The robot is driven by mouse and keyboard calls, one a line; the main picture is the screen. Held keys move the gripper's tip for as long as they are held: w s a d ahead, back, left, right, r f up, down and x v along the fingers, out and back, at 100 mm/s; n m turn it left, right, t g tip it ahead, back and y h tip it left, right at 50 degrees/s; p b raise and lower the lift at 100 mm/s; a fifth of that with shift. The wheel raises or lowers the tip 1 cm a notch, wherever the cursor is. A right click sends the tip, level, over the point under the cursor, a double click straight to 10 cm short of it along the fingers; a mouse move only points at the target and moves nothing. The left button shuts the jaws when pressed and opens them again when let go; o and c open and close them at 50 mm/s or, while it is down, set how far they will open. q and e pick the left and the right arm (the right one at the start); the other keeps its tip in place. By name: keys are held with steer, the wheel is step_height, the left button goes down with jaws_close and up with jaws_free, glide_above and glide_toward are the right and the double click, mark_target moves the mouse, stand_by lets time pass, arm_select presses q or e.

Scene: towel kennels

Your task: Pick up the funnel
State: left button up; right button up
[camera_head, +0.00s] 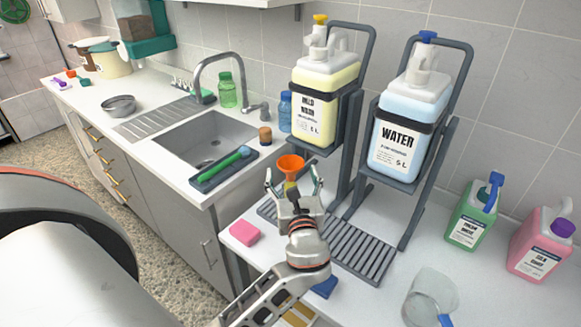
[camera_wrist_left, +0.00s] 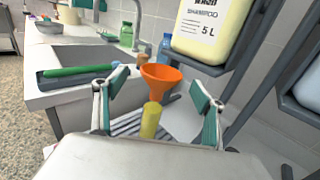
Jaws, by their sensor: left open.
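The orange funnel (camera_head: 291,164) shows just beyond my left gripper (camera_head: 292,183) in the head view. In the left wrist view the funnel (camera_wrist_left: 159,75) appears upright, wide mouth up, between the two green-padded fingers of the left gripper (camera_wrist_left: 157,88). A yellow upright piece (camera_wrist_left: 150,121) shows below and in front of the funnel; I cannot tell whether they touch. The left gripper is open, with a gap on both sides of the funnel and no visible grip. The funnel's lower end is partly hidden. My right gripper is not in view.
A rack with yellow shampoo (camera_head: 325,98) and blue water (camera_head: 405,125) containers stands behind and right. A sink (camera_head: 205,140) and a dark tray (camera_head: 222,172) with a green tool lie left. A pink sponge (camera_head: 244,232) and a clear jug (camera_head: 430,297) are on the near counter.

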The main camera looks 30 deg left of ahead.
mark_target(291, 161)
arm_select(q)
steer(key=x, duration=0.4)
steer(key=shift+w+r+p, duration=0.15)
steer(key=shift+w+p, duration=0.15)
steer(key=shift+p, duration=0.05)
steer(key=shift+w+a, duration=0.25)
steer(key=shift+a, duration=0.05)
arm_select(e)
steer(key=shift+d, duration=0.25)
arm_select(q)
steer(key=c, duration=1)
steer(key=shift+c, duration=0.2)
steer(key=shift+r, duration=0.1)
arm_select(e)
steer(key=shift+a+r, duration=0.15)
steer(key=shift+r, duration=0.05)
